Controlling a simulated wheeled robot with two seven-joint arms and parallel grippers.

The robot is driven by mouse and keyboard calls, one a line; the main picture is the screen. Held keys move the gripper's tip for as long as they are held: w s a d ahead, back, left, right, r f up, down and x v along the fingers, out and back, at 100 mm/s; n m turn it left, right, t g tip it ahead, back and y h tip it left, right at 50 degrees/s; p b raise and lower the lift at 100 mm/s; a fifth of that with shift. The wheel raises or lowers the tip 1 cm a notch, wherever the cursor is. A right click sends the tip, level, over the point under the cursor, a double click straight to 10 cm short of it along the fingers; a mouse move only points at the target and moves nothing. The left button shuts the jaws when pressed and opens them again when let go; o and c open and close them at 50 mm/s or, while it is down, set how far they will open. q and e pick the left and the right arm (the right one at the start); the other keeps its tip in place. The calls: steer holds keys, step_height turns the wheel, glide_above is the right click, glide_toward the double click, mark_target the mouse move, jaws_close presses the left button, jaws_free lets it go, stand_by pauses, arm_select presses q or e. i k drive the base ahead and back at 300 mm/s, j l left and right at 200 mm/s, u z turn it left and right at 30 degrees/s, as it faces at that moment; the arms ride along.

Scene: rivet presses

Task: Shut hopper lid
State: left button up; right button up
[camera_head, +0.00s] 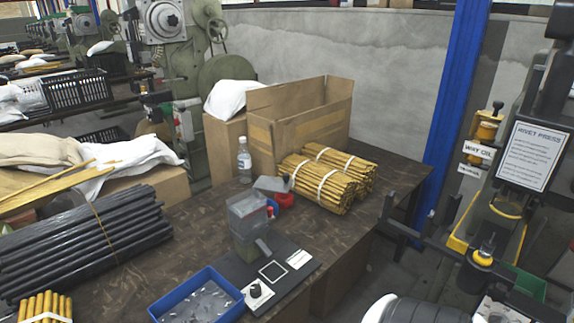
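The hopper (246,210) is a small translucent grey box on top of a grey-green feeder body (247,243), on a dark base plate (290,268) on the workbench. A grey flat piece that looks like its lid (270,184) stands off the hopper's top at the back right, so the lid appears open. The hinge is too small to make out. Neither of my grippers is in view. A white and dark rounded part at the bottom edge, right of centre, looks like one of my arm links.
A blue tray (202,298) of small metal pieces sits in front of the hopper. A red bowl (285,201), a bottle (244,160) and yellow rod bundles (328,177) stand behind. Dark rods (85,238) lie left. A rivet press (528,160) stands right.

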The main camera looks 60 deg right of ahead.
mark_target(270, 184)
steer(key=z, duration=1.65)
